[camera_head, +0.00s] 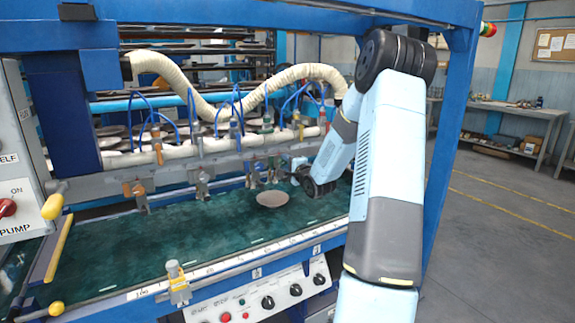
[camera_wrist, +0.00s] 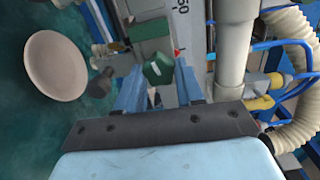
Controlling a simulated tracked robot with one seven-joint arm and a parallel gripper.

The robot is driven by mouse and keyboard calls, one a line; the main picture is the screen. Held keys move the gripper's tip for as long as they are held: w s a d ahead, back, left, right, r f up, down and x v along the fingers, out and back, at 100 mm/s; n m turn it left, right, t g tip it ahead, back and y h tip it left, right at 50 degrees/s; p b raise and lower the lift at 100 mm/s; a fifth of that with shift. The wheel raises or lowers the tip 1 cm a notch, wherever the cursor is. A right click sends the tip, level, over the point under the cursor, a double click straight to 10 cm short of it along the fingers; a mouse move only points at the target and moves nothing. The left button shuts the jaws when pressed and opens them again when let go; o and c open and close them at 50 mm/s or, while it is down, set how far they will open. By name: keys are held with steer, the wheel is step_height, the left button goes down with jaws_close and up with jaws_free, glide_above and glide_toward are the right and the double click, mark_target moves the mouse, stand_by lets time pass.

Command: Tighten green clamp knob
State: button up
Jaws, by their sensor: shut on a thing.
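The green clamp knob (camera_wrist: 157,69) is in the upper middle of the wrist view, a dark green faceted block. My gripper (camera_wrist: 159,78) has its two blue-grey fingers on either side of it and is shut on it. A larger green clamp part (camera_wrist: 149,25) lies just beyond the knob, beside a grey rail (camera_wrist: 185,18) with a printed scale and a small red pointer. In the head view my gripper (camera_head: 298,168) reaches in from the right at the clamp row, above the green bed. The gripped knob cannot be made out clearly there.
A round pinkish-brown plate (camera_head: 271,199) lies on the green bed (camera_head: 190,235), close to my gripper; it also shows in the wrist view (camera_wrist: 56,66). A cream hose (camera_head: 225,108), blue tubes and several other clamps crowd the rail. A blue frame post (camera_head: 449,120) stands right of my arm.

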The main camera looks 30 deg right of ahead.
steer(key=shift+s+d+f+m, duration=0.1)
steer(key=shift+f+m, duration=0.05)
steer(key=shift+m, duration=0.45)
steer(key=shift+d+f+m, duration=0.1)
steer(key=shift+f+m, duration=0.05)
steer(key=shift+m, duration=0.45)
steer(key=shift+a, duration=0.1)
steer(key=o, duration=0.7)
steer(key=shift+f, duration=0.1)
steer(key=o, duration=0.3)
steer(key=shift+r, duration=0.2)
steer(key=shift+o, duration=0.2)
steer(key=s, duration=1.3)
steer(key=shift+s+d, duration=0.2)
steer(key=shift+s, duration=0.1)
